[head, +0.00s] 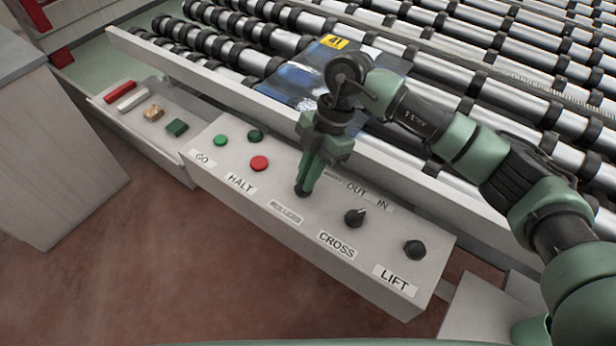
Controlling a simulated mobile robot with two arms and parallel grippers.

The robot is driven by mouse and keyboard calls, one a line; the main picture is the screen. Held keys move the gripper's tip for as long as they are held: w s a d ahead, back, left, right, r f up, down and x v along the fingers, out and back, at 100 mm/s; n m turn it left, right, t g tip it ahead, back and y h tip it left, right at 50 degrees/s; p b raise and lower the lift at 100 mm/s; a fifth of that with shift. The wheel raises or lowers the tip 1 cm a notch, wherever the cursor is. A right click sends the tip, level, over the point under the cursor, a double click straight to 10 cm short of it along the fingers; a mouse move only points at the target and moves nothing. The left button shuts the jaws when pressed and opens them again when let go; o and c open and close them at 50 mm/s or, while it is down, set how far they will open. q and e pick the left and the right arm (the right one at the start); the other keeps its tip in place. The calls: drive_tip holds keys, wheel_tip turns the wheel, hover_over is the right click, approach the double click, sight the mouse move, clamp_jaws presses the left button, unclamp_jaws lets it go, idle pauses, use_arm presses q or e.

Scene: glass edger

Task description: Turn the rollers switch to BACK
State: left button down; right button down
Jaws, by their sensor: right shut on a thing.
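The rollers switch (300,191) is a black knob on the sloping grey control panel (230,172), behind the ROLLERS label (285,212). My right gripper (304,184) points down from above and is shut on this knob. The fingers cover most of the knob, so its pointer cannot be read. The position labels behind it are mostly hidden by the gripper. My left gripper is not in view.
The panel also has a green GO button (221,140), a red HALT button (260,163), the CROSS knob (355,217) and the LIFT knob (414,250). A tray (155,147) with small coloured blocks lies left. The roller bed (470,65) with a glass sheet (297,84) lies behind.

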drive_tip(key=n+b, duration=0.1)
drive_tip(key=n, duration=0.1)
drive_tip(key=n+h+b, duration=0.1)
drive_tip(key=n, duration=0.1)
drive_tip(key=n+g+h+b, duration=0.1)
drive_tip(key=n, duration=0.1)
drive_tip(key=shift+w+a+b, duration=0.3)
drive_tip(key=shift+b, duration=0.05)
drive_tip(key=shift+a+r+n+g+h+b, duration=0.15)
drive_tip(key=shift+n+h+b, duration=0.35)
drive_tip(key=shift+n, duration=0.6)
drive_tip(key=shift+f+n+g+h+b, duration=0.15)
drive_tip(key=shift+n+h+b, duration=0.15)
drive_tip(key=shift+n+b, duration=0.55)
drive_tip(key=shift+r+n, duration=0.15)
drive_tip(key=shift+n, duration=0.3)
drive_tip(key=c, duration=1.5)
unclamp_jaws()
drive_tip(key=b+v, duration=0.1)
drive_tip(key=v, duration=0.6)
drive_tip(key=shift+w+r, duration=0.15)
drive_tip(key=shift+r, duration=0.15)
drive_tip(key=shift+a, duration=0.1)
